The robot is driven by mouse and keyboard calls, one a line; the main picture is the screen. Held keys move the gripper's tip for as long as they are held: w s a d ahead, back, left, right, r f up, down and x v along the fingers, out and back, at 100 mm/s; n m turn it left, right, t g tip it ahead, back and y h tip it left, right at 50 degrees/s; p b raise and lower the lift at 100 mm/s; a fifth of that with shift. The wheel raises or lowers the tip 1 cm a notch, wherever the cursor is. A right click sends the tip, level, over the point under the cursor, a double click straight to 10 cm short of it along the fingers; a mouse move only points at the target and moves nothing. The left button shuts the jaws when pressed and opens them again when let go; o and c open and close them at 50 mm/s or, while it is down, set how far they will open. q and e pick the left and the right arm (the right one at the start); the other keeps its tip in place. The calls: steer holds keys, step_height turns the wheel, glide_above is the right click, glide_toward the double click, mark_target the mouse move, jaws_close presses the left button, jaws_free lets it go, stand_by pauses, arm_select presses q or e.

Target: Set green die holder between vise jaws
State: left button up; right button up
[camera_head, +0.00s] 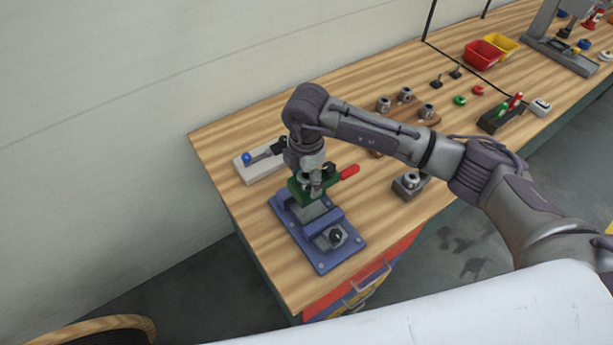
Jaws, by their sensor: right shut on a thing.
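The green die holder (299,190) is in my right gripper (316,181), which is shut on it from above. A red handle (349,172) sticks out to the right of the holder. The blue vise (316,243) stands near the left end of the workbench, directly below the gripper. The holder appears over the rear part of the vise; I cannot tell whether it touches the jaws or hangs just above them. The gripper partly hides the holder and the rear jaw. My left gripper is not in view.
A pale block with a blue-knobbed lever (247,159) stands behind the vise. A grey block (408,186) sits right of it. Red (483,54) and yellow bins are farther back. The bench's left edge is close to the vise.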

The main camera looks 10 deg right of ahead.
steer(key=shift+f+b, duration=3.6)
steer(key=shift+f, duration=0.9)
steer(key=o, duration=1.5)
steer(key=shift+c, duration=0.2)
steer(key=shift+o, duration=0.6)
steer(key=shift+s, duration=0.1)
steer(key=shift+f, duration=0.15)
step_height(320, 180, up, 12)
steer(key=shift+r, duration=0.15)
